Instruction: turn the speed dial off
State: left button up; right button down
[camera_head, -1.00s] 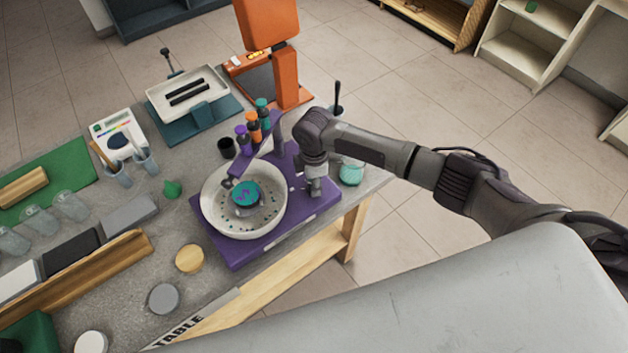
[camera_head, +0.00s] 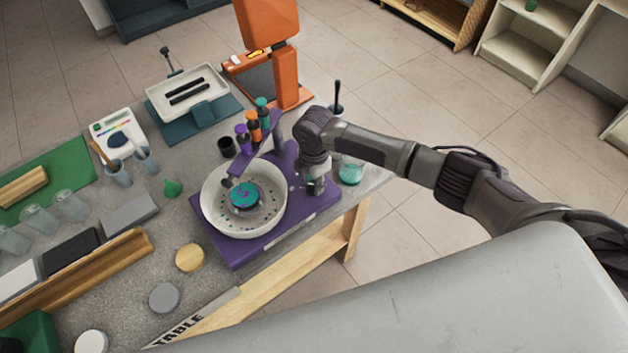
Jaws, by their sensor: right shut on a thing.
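A purple machine (camera_head: 250,246) stands at the table's right end, with a white bowl (camera_head: 210,220) on its base. A round teal and purple piece (camera_head: 244,195) sits in the bowl's middle among small specks. My right gripper (camera_head: 315,190) points down at the right part of the purple base, beside the bowl. It is shut on the speed dial, which is mostly hidden by the fingers, so its marking cannot be read. My left gripper is not in view.
Colored bottles (camera_head: 252,130) stand on the machine's arm over the bowl. A teal jar (camera_head: 351,172) is close to the right of my gripper. An orange press (camera_head: 284,60) stands behind. Wooden and grey discs (camera_head: 190,257) lie in front to the left.

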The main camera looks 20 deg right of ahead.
aim_at(314, 184)
jog(key=c, duration=0.8)
grip_release()
notch_tip(314, 184, up, 12)
jog(key=shift+r, duration=0.1)
